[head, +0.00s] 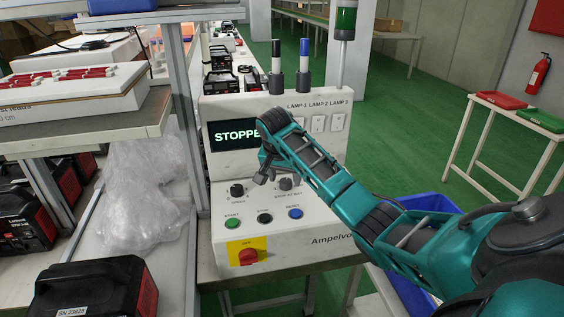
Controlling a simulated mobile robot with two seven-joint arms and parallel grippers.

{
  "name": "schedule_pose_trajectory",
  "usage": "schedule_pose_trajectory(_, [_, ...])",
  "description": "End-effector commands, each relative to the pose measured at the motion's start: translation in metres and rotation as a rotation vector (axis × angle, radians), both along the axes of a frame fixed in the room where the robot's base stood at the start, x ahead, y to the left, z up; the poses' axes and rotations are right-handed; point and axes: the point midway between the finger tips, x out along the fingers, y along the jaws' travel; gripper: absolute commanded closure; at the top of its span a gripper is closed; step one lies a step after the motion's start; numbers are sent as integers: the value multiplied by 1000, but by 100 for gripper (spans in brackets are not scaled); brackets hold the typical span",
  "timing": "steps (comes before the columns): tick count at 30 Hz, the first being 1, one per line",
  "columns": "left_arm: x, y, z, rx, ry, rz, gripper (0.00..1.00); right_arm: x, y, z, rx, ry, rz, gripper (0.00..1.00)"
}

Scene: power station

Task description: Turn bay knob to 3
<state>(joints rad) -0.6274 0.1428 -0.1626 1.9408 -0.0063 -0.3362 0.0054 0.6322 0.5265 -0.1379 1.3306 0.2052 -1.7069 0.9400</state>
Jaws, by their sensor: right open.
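The control panel (310,238) is a white sloped box with two black knobs. The right knob (285,184), whose small label seems to end in "BAY", is partly hidden by my right gripper; its setting is not readable. The left knob (237,190) is in plain view, its label too small to read surely. My right gripper (263,178) is open, pointing down in front of the panel between the two knobs. Whether it touches the right knob I cannot tell. My left gripper is not in view.
The display (234,135) reads "STOPPE", the rest hidden by my right arm. Below the knobs are green (233,223), black (265,218) and blue (295,213) buttons and a red emergency knob (248,257). A shelf post (184,110) stands close left; a blue bin (415,290) is right.

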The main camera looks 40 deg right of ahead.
Motion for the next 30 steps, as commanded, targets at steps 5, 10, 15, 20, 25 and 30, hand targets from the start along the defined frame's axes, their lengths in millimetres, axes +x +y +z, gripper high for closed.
schedule_pose_trajectory(5, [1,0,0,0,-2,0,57,-6,13,36,-1,-7,2,39])
schedule_pose_trajectory(10, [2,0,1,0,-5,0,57,-15,27,76,0,-8,2,39])
schedule_pose_trajectory(15, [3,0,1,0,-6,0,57,-15,32,99,-14,-20,10,39])
schedule_pose_trajectory(20, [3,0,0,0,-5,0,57,-16,35,106,-11,-20,11,39])
schedule_pose_trajectory(25, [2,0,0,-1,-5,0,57,-20,37,108,-5,-9,5,39])
schedule_pose_trajectory(30, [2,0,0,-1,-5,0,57,-23,38,108,-2,-2,0,39])
